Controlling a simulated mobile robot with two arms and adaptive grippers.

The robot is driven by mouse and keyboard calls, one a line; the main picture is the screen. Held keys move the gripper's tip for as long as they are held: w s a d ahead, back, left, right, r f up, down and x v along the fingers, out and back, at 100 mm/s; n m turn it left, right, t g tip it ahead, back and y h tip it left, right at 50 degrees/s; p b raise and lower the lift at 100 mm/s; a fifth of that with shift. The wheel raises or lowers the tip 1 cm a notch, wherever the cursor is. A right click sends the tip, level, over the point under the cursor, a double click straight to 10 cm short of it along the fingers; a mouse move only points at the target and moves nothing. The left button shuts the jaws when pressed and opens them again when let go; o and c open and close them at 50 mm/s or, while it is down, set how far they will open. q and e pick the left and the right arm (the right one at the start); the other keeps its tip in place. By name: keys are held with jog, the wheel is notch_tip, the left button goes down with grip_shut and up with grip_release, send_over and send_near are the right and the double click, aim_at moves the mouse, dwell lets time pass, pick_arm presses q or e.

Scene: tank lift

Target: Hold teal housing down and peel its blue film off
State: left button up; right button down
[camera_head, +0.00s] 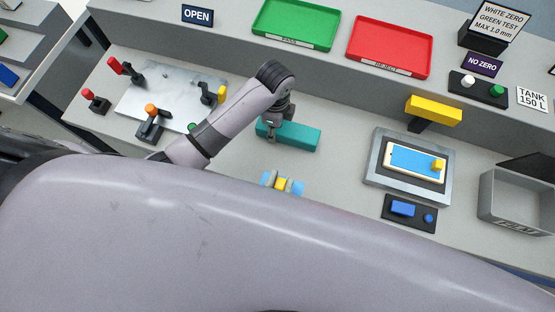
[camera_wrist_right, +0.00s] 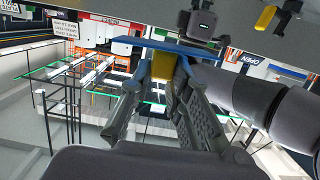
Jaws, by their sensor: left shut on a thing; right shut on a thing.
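The teal housing (camera_head: 303,138) lies on the bench in the middle of the head view. My left gripper (camera_head: 275,123) is over its left part and shut on it, covering some of it. The blue film (camera_head: 267,180) is nearer to me, with bare bench between it and the housing in the head view. My right gripper (camera_head: 281,184) is shut on the film's yellow tab (camera_head: 280,185). The right wrist view shows the tab (camera_wrist_right: 162,66) between the fingers (camera_wrist_right: 165,85), with the film (camera_wrist_right: 150,47) spread across behind. My right arm hides the bench below.
A grey fixture (camera_head: 375,180) with a blue-topped, yellow-tabbed piece (camera_head: 412,160) stands at right, beside a grey bin (camera_head: 515,218). Green (camera_head: 296,25) and red (camera_head: 390,48) trays sit on the back ledge.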

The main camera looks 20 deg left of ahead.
jog(key=shift+s+a, duration=0.15)
jog(key=shift+s, duration=0.1)
pick_arm(q)
jog(key=o, duration=1.4)
jog(key=shift+c, duration=0.2)
pick_arm(e)
jog(key=shift+r, duration=0.1)
pick_arm(q)
jog(key=shift+r, duration=0.1)
jog(key=shift+r, duration=3.95)
pick_arm(e)
jog(key=shift+a, duration=0.1)
pick_arm(q)
jog(key=shift+f, duration=0.1)
